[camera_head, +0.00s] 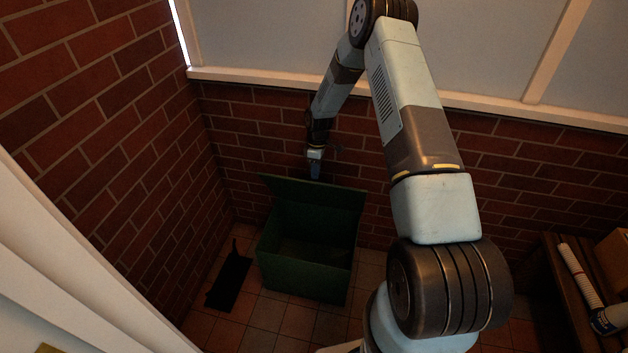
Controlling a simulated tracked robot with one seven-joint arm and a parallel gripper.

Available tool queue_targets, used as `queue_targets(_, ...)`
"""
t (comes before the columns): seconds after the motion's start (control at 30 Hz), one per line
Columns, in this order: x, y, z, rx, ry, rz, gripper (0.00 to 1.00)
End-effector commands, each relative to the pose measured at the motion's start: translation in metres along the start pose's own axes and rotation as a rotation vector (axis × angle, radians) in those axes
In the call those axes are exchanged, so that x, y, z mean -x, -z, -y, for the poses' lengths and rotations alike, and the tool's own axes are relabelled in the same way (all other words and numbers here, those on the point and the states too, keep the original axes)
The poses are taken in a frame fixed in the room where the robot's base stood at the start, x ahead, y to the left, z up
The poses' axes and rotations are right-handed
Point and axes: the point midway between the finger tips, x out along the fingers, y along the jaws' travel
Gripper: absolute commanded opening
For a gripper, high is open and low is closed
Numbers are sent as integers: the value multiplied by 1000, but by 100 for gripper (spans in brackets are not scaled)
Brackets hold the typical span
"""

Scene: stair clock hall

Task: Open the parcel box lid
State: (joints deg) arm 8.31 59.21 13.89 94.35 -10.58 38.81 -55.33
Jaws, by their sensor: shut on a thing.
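The green parcel box (300,280) stands on the tiled floor against the brick wall. Its lid (330,200) is raised and stands up along the back of the box, tilted toward the wall. The inside of the box is in view and looks dark, with no contents that I can make out. My gripper (315,172) is at the lid's upper edge, left of its middle, shut on the lid. The fingertips are small and dim in this view.
A black flat object (230,280) lies on the floor left of the box. A wooden bench (562,285) at the right bears a white roll, a blue-and-white item and a cardboard box (614,255). Brick walls close off the left and back. Some floor in front of the box is free.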

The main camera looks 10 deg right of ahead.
Motion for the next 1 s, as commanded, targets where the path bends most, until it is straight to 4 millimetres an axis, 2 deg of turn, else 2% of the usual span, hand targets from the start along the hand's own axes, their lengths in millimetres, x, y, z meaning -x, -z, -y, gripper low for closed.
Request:
queue_targets(0.23,5,-2,-13,-2,-2,-4,0)
queue_targets(0.7,6,-2,-15,-2,-1,-8,0)
queue_targets(0.73,6,-2,-15,-2,-1,-8,11)
queue_targets(1.0,8,-5,-16,-5,0,-6,36)
